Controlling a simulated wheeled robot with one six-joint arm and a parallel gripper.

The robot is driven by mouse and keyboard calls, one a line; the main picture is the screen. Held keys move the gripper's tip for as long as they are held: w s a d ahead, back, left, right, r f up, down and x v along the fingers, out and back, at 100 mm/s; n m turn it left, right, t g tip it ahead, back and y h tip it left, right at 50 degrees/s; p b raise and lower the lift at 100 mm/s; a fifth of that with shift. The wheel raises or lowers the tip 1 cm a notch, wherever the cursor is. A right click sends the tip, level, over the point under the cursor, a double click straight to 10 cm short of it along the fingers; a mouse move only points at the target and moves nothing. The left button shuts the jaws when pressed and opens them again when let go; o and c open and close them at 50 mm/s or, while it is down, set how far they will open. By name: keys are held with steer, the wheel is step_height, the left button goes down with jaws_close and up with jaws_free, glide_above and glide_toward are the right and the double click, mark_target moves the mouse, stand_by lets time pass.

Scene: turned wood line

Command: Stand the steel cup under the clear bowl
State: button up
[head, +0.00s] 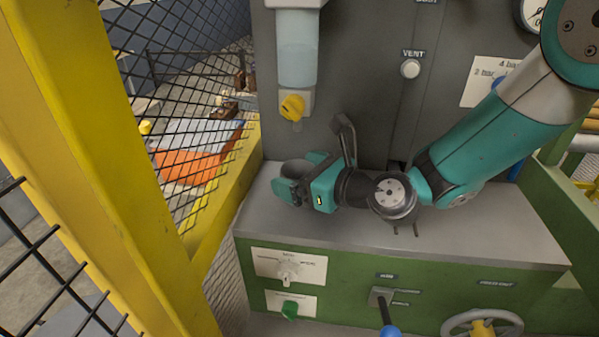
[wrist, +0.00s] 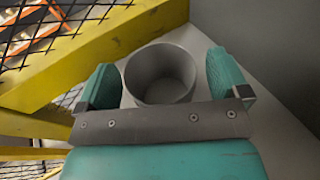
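The steel cup (wrist: 160,76) stands upright, its open mouth showing in the wrist view. In the head view the cup (head: 296,168) is partly hidden by my gripper (head: 301,175), on the grey top near its left end. My gripper's teal fingers (wrist: 165,85) are spread on either side of the cup. A small gap shows at the right finger; whether the left finger touches cannot be told. The clear bowl (head: 296,48) hangs on the grey panel above the cup, with a yellow knob (head: 292,107) at its lower end.
A yellow post (head: 85,150) and mesh fence (head: 190,110) stand close on the left. The grey panel (head: 375,90) rises behind the grey top (head: 470,235). Below are a lever with a blue knob (head: 389,331) and a handwheel (head: 482,322). The top is bare right of my gripper.

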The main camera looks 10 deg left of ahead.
steer(key=shift+r, duration=0.2)
steer(key=shift+s+d, duration=0.1)
steer(key=shift+d, duration=0.2)
steer(key=b+v, duration=0.3)
steer(key=v, duration=0.8)
steer(key=shift+s+d+r+b, duration=0.1)
steer(key=shift+d+b, duration=0.05)
steer(key=shift+b, duration=0.15)
stand_by(1.5)
